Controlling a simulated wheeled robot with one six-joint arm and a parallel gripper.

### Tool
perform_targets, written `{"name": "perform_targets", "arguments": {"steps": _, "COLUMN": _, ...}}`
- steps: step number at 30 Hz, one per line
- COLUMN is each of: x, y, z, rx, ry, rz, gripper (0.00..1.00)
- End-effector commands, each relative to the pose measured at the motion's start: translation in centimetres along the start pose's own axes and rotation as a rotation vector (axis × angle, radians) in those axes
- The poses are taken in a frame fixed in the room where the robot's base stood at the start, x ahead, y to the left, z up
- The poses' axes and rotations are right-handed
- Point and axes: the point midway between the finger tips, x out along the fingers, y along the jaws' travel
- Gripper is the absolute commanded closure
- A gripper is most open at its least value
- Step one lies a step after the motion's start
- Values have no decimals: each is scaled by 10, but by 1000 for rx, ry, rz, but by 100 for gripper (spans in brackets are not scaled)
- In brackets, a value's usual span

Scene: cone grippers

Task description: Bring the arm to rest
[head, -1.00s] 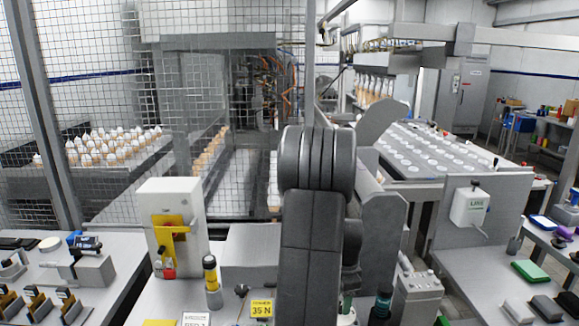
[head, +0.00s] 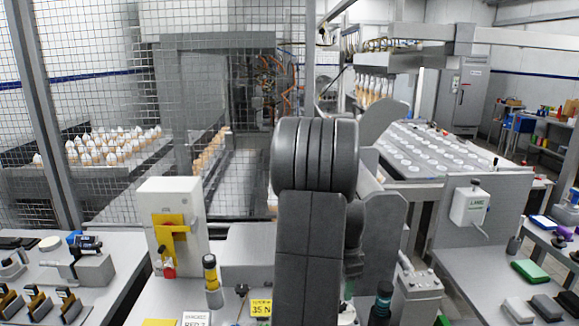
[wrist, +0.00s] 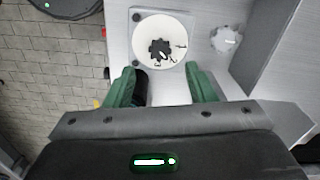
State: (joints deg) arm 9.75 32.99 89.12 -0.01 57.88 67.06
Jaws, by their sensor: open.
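My gripper (wrist: 160,88) shows in the wrist view with its two green fingers apart and nothing between them. In the head view my arm's dark grey links stand upright in the middle, and the gripper itself is not visible there.
A white box with a yellow handle (head: 172,230) and a yellow-black cylinder (head: 211,275) stand left of my arm. A grey block-like device (head: 416,292) stands to the right. A wire mesh fence (head: 230,90) is behind. Tiled floor (wrist: 55,90) lies left in the wrist view.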

Motion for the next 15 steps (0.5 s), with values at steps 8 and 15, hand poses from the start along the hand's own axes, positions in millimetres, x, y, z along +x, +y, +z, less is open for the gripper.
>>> {"name": "perform_targets", "arguments": {"steps": 8, "x": 57, "y": 1, "z": 0, "rx": 0, "ry": -2, "rz": 4, "gripper": 50}}
{"name": "perform_targets", "arguments": {"steps": 15, "x": 63, "y": 0, "z": 0, "rx": -150, "ry": 0, "rz": 1, "gripper": 50}}
